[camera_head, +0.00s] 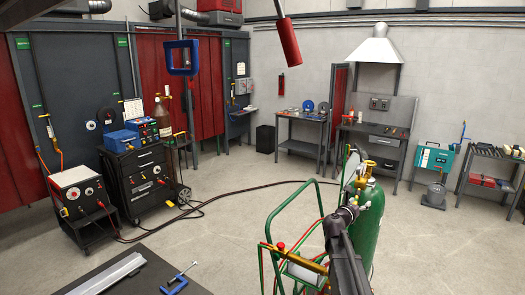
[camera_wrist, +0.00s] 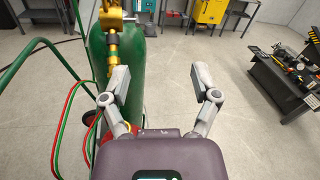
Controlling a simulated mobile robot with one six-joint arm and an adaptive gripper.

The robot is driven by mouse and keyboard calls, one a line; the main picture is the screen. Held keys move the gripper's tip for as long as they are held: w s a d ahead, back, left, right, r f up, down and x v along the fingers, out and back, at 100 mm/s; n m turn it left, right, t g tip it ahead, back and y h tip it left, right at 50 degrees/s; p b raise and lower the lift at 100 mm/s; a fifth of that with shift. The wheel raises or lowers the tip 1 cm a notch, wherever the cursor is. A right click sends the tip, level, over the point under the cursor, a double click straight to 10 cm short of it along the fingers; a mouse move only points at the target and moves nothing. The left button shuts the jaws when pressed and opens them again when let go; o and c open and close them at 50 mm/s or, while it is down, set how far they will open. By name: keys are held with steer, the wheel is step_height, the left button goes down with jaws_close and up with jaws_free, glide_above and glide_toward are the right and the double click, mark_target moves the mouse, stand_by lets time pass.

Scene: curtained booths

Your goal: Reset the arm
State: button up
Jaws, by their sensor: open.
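My arm (camera_head: 342,240) reaches up from the bottom of the head view, beside and partly in front of a green gas cylinder (camera_head: 370,225). In the wrist view my gripper (camera_wrist: 160,82) is open, with its two grey fingers spread and nothing between them. The green cylinder (camera_wrist: 124,62) stands behind the left finger, with a brass fitting (camera_wrist: 113,42) just above that fingertip. I cannot tell whether the finger touches it. In the head view the gripper's fingers are hard to make out against the cylinder's valve.
A green cart frame (camera_head: 292,215) with red and green hoses stands left of the cylinder. A dark table (camera_head: 180,268) with a metal bar and a blue clamp is at the lower left. Welding machines (camera_head: 78,185) stand farther left. The middle floor is open, crossed by cables.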

steer(key=s+a+f+m+g+y+b, duration=0.2)
steer(key=s+a+f+m+g+b, duration=0.15)
steer(key=s+f+m, duration=0.6)
steer(key=s+a+f+m+g+y+b, duration=0.25)
steer(key=s+f+m+g, duration=0.25)
steer(key=s+f+m, duration=0.45)
steer(key=s+a+f+m+g+y+b, duration=0.4)
steer(key=s+a+f+m+y, duration=0.4)
steer(key=s+a, duration=0.5)
step_height(320, 180, down, 3)
steer(key=shift+s+r+m+b, duration=0.2)
steer(key=shift+s+m+b, duration=0.4)
steer(key=shift+m, duration=0.4)
steer(key=shift+s, duration=0.1)
